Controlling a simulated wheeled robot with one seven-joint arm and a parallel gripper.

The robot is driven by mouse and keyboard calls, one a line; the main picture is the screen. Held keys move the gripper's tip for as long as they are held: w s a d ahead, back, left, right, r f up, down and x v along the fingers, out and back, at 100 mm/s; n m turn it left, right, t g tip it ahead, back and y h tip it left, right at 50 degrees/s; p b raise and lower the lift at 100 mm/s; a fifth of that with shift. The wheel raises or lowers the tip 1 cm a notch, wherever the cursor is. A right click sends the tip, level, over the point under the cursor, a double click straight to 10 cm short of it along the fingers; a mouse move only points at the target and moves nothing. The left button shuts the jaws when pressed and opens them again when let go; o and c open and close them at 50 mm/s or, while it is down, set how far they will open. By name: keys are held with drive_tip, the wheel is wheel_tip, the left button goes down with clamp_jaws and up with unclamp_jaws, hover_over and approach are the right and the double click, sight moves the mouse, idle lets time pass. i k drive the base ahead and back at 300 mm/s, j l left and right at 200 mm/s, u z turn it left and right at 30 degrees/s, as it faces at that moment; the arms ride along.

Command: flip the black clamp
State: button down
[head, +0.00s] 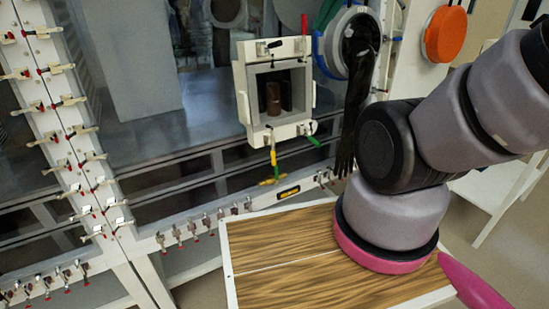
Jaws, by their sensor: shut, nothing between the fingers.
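A clamp with a black handle (272,44) sits on the top edge of the square white port frame (243,75). Its handle lies roughly level along the frame. Another dark-handled clamp (242,107) sits on the frame's left side, its handle roughly upright. A red-handled clamp (304,25) stands upright at the top right. A green-handled clamp (313,140) points down and right at the lower right corner. A yellow-handled clamp (272,161) hangs at the bottom. My arm fills the right side, but my gripper is not in view.
A wood-topped surface with a white rim (280,236) lies below the port. A blue-rimmed round port with a long black glove (350,110) is right of the frame, near my arm. Rows of small clamps line the white frame posts (62,130). An orange round cover (445,35) is further right.

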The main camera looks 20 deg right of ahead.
sight(273, 45)
drive_tip(key=k+z, duration=0.15)
drive_tip(key=z, duration=0.25)
drive_tip(key=k+j+z, duration=0.1)
drive_tip(key=z, duration=0.25)
drive_tip(key=k+z, duration=0.2)
drive_tip(key=z, duration=0.2)
